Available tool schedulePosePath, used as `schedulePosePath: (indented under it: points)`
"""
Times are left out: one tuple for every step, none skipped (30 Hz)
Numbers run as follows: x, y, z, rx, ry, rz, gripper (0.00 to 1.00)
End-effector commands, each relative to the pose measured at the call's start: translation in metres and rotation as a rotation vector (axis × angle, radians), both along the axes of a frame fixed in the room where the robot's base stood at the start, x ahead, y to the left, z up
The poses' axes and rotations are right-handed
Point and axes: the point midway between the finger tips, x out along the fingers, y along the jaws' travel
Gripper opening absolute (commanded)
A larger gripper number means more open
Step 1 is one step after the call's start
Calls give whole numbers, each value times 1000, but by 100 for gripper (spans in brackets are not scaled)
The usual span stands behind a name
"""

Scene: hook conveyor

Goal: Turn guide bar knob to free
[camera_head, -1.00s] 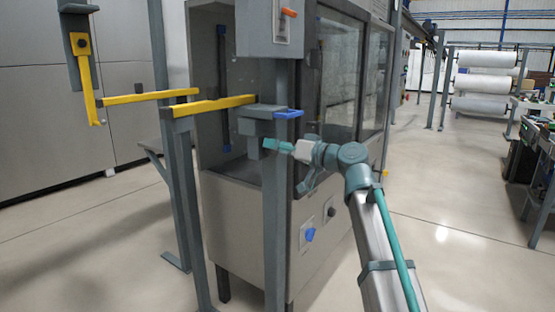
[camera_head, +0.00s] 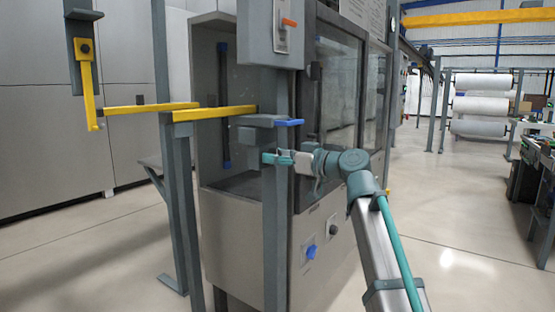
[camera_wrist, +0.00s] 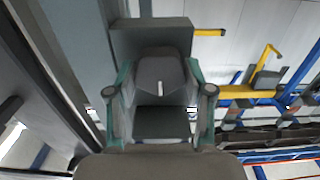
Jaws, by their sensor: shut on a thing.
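The knob (camera_wrist: 162,80) is dark with a short white mark on its face. It sits on a grey block (camera_wrist: 165,33) in the wrist view. My gripper (camera_wrist: 160,70) has its teal fingers on both sides of the knob, shut on it. In the head view my gripper (camera_head: 272,158) is at the grey post, just below the blue lever (camera_head: 289,122). The knob is hard to make out there. Two yellow bars (camera_head: 215,113) (camera_head: 150,108) run to the left of the post.
A box with an orange-handled switch (camera_head: 289,22) is above on the same post (camera_head: 276,220). The cabinet (camera_head: 240,220) behind carries a blue knob (camera_head: 311,252) and a black knob (camera_head: 334,229). A yellow crank (camera_head: 87,90) hangs at left. Open floor (camera_head: 450,240) lies right.

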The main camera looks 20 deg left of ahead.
Motion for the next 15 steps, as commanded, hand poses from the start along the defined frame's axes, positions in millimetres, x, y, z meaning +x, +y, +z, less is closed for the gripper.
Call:
schedulePosePath:
  points:
    - [0,0,0,-3,-2,0,17]
    - [0,0,0,-3,-2,0,17]
    - [0,0,0,-2,-3,0,17]
    - [0,0,0,-2,-3,0,17]
    - [0,0,0,-2,-3,0,17]
    - [0,0,0,-2,-2,0,17]
    - [0,0,0,-2,-2,0,17]
    - [0,0,0,-2,-2,0,54]
    - [0,0,0,-2,-2,0,60]
    - [0,0,0,-2,-2,0,65]
    - [0,0,0,-1,-1,0,70]
    - [0,0,0,-1,-1,0,77]
    - [0,0,0,-1,-1,0,77]
    - [0,0,0,-1,-1,0,77]
    - [0,0,0,0,-1,0,77]
